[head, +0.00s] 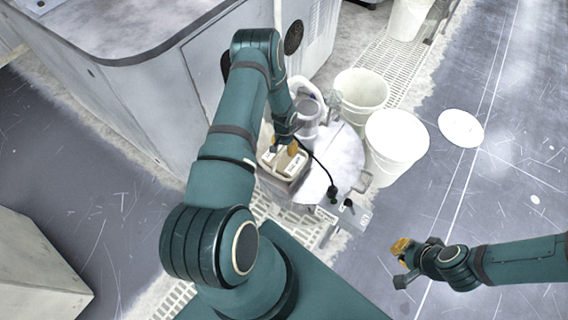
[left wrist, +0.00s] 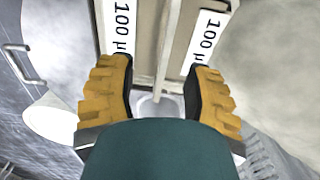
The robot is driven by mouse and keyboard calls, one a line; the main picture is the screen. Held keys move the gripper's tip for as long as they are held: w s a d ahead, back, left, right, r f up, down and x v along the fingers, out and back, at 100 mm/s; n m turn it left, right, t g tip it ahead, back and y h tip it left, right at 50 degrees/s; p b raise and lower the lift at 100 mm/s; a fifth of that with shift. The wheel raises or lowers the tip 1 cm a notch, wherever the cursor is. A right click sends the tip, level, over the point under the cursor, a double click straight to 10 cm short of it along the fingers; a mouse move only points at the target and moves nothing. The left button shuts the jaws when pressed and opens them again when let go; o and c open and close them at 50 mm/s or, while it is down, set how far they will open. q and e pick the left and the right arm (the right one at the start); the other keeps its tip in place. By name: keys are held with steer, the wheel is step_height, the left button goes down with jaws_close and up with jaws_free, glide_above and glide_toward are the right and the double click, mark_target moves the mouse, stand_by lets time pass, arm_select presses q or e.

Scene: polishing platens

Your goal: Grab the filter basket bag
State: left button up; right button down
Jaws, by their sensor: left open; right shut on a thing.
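The filter basket bag (head: 287,168) is a beige, boxy piece with pale labels, lying on the round grey lid beside the machine. In the left wrist view, the bag (left wrist: 205,38) shows two white "100 µ" labels with a pale bar between them. My left gripper (head: 281,148) is open just above the bag. Its yellow-padded fingers (left wrist: 160,95) stand apart, one near each label; contact is unclear. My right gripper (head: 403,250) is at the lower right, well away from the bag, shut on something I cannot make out.
The round lid (head: 338,160) carries a black cable and fittings. A white pitcher-like vessel (head: 308,112) stands behind the bag. White buckets (head: 397,135) stand to the right, with a white disc (head: 461,127) on the floor. A large grey machine (head: 140,75) is at left. Open floor lies right.

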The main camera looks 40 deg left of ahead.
mark_target(284, 149)
arm_select(q)
step_height(284, 149, down, 4)
steer(key=shift+a+r+b, duration=0.15)
steer(key=shift+r+b, duration=0.1)
steer(key=shift+b, duration=0.15)
steer(key=shift+r, duration=0.1)
jaws_close()
